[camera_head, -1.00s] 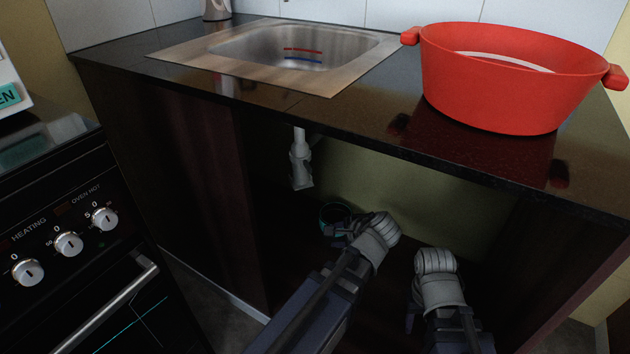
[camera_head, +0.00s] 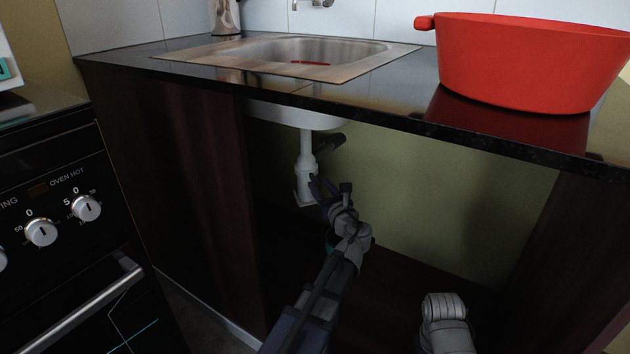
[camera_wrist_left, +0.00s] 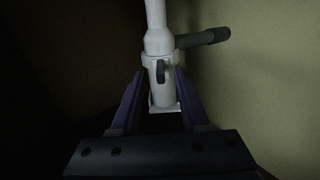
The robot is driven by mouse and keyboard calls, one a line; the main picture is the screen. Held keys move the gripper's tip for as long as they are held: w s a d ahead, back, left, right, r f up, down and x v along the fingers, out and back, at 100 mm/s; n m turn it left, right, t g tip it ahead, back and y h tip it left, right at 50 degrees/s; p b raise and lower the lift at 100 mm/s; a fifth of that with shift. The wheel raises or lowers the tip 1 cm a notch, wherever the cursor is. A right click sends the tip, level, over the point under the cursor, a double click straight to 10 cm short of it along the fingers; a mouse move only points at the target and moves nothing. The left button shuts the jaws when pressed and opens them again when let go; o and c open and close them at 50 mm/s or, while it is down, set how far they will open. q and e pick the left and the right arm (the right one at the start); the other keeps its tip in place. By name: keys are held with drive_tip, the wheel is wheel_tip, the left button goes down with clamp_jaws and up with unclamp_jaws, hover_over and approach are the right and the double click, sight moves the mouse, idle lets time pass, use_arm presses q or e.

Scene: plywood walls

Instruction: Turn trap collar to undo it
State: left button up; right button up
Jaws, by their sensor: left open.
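The white sink trap (camera_head: 304,172) hangs below the sink inside the open cabinet. In the left wrist view its collar (camera_wrist_left: 148,61) is a wider white ring with a grey tab on the front. My left gripper (camera_head: 330,188) is open beside the lower trap in the head view. In the left wrist view its two fingers (camera_wrist_left: 160,75) stand left and right of the trap body, just below the collar, with nothing visibly clamped. I cannot tell whether either finger touches it. My right gripper is out of view; only part of that arm shows at the bottom.
A grey side pipe (camera_wrist_left: 202,38) runs right from the trap. The worktop edge (camera_head: 400,122) is overhead, with a red pot (camera_head: 530,62) on top. The cabinet's right half looks empty.

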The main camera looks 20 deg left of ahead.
sight(317, 182)
use_arm(q)
drive_tip(key=x, duration=0.4)
drive_tip(key=shift+w+a, duration=0.25)
drive_tip(key=shift+w, duration=0.05)
drive_tip(key=shift+c, duration=0.3)
clamp_jaws()
idle(0.9)
